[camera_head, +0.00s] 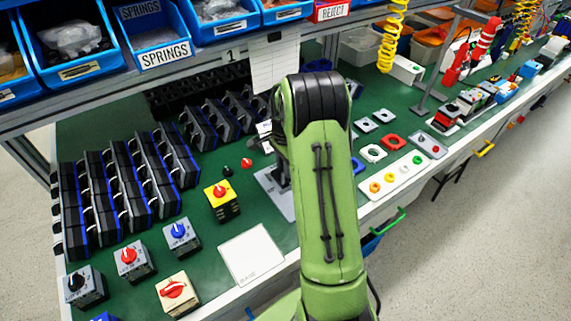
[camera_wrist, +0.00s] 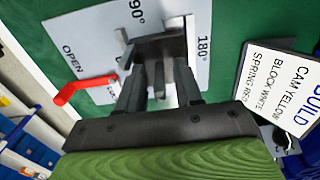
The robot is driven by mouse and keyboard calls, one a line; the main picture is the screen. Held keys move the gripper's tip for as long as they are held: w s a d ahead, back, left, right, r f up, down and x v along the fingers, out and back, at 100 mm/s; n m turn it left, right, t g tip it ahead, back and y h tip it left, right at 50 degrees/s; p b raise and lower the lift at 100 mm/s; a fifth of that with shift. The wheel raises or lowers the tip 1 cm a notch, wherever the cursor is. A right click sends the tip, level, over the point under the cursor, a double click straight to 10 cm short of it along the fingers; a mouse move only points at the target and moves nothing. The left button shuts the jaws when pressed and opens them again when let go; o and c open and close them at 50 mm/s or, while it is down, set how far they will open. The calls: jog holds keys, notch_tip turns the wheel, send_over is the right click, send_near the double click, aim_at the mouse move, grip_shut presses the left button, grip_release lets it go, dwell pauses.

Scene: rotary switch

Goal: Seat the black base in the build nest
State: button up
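The build nest is a light grey plate marked 90°, 180° and OPEN; it shows in the wrist view (camera_wrist: 95,30) and, partly behind my arm, in the head view (camera_head: 275,197). A red lever (camera_wrist: 82,88) lies at its left side. My gripper (camera_wrist: 160,80) is over the plate, its two dark fingers spaced apart. A dark block (camera_wrist: 160,46), which looks like the black base, sits at the fingertips over the middle of the plate. Whether the fingers press on it, and whether it rests fully in the nest, cannot be told. My arm hides this spot in the head view.
A build card (camera_wrist: 277,90) stands right of the nest. Switch boxes, including a yellow one (camera_head: 221,199), and a blank white plate (camera_head: 251,254) lie left of my arm. Black and blue racks (camera_head: 125,185) fill the left. Coloured parts on a white tray (camera_head: 398,176) lie right.

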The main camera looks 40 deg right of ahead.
jog(key=shift+r, duration=0.1)
notch_tip(320, 180, up, 12)
jog(key=p, duration=0.3)
jog(key=s+a+r+n+t, duration=0.3)
jog(key=s+a+r+n, duration=0.65)
jog(key=a+r, duration=0.3)
jog(key=s+a+f+n+t, duration=0.1)
jog(key=s+a+n, duration=0.2)
jog(key=s, duration=0.4)
jog(key=s+a+n+t, duration=0.1)
jog(key=s+a+n, duration=0.3)
jog(key=s+n, duration=0.2)
jog(key=shift+s+a+f+t, duration=0.25)
jog(key=shift+s+f+t, duration=0.05)
jog(key=shift+s+f, duration=0.05)
